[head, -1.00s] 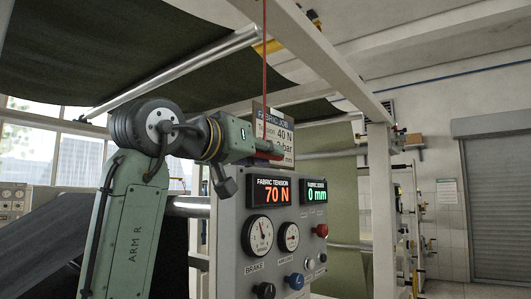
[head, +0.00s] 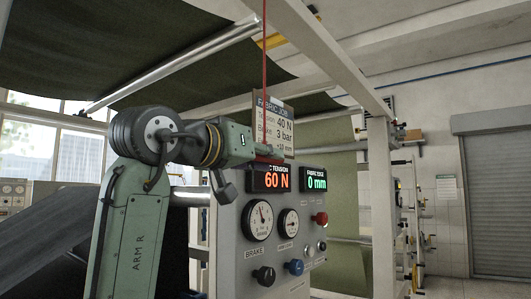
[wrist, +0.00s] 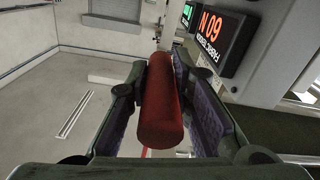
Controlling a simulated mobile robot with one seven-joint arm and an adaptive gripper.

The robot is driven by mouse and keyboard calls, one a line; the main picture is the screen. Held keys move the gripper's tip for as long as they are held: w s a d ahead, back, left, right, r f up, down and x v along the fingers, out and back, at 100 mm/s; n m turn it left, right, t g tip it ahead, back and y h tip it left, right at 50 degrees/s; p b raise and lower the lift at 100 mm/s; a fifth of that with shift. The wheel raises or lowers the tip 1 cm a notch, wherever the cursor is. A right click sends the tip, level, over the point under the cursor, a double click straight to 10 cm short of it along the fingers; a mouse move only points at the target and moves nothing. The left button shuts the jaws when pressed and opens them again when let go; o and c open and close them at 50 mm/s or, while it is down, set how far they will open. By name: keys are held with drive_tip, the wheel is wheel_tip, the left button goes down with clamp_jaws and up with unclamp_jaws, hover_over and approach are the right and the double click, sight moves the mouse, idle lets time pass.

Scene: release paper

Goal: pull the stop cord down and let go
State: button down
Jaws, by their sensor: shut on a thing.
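A thin red stop cord (head: 264,50) hangs straight down from above the frame, in front of the overhead beam. Its red cylindrical handle (wrist: 168,105) lies between the two padded fingers in the wrist view, touching or nearly touching both. My gripper (head: 272,155) is shut on this handle, just above and partly over the top left of the fabric tension display. In the head view the fingers hide most of the handle. A short bit of red cord shows below the handle in the wrist view.
The panel (head: 229,240) carries a display (head: 270,180) reading 60 N, another reading 0 mm (head: 316,179), two dials, knobs and a red button (head: 320,218). A job card (head: 275,120) stands right behind my gripper. A white post (head: 382,210) rises to the right.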

drive_tip(key=c, duration=1.4)
unclamp_jaws()
drive_tip(key=v, duration=1.2)
